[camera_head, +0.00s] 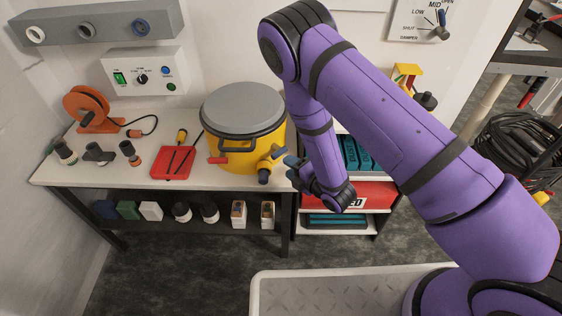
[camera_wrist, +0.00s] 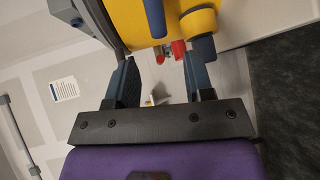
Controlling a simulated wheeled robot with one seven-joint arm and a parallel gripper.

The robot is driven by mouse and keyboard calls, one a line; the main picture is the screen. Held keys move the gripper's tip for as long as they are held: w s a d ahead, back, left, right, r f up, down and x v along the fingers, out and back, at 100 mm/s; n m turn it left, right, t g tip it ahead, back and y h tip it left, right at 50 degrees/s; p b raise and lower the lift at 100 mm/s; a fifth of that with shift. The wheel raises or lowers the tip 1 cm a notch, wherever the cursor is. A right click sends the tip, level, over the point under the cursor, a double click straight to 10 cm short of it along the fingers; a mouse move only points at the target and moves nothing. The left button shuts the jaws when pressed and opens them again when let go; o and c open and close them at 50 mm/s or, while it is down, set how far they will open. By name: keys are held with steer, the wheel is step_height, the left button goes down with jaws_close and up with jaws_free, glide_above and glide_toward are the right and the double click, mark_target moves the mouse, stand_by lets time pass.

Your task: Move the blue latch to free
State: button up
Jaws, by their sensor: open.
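A yellow drum (camera_head: 236,150) with a grey lid (camera_head: 243,109) stands at the right end of the bench. A blue latch (camera_head: 279,153) sits at its right side, by a yellow side fitting with a dark end; the latch also shows as a blue bar at the top of the wrist view (camera_wrist: 154,18). My gripper (camera_head: 290,167) is beside it on the right. In the wrist view my gripper (camera_wrist: 162,68) is open, with nothing held; the latch lies beyond the fingertips, sideways between them. I cannot tell how far off it is.
A red handle (camera_head: 217,161) sticks out at the drum's front left. A red tray (camera_head: 173,162) with tools, an orange reel (camera_head: 90,108) and dark fittings stand further left. A shelf unit with a red box (camera_head: 372,196) is below my wrist.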

steer(key=shift+v, duration=1.25)
steer(key=shift+w, duration=0.1)
steer(key=w+d+r+m+h, duration=0.2)
steer(key=w+r+m+h, duration=0.15)
steer(key=w+r, duration=0.35)
steer(key=d+r+m+h, duration=0.2)
steer(key=d+r+m, duration=0.2)
steer(key=r, duration=0.3)
steer(key=d+r+m+g+h, duration=0.1)
steer(key=d+r+m, duration=0.2)
steer(key=r, duration=0.5)
steer(key=d+r+m+h, duration=0.2)
steer(key=d+r+m, duration=0.2)
steer(key=r, duration=0.3)
steer(key=s+d+r+m+g+h, duration=0.25)
steer(key=s+d+r+m, duration=0.5)
steer(key=s+r, duration=0.6)
steer(key=s+d+r+m+g, duration=0.1)
steer(key=s+d+r+m, duration=0.1)
steer(key=s, duration=0.7)
steer(key=s+d+r+m+g, duration=0.2)
steer(key=s, duration=0.6)
steer(key=shift+s+m, duration=0.35)
steer(key=shift+m, duration=0.05)
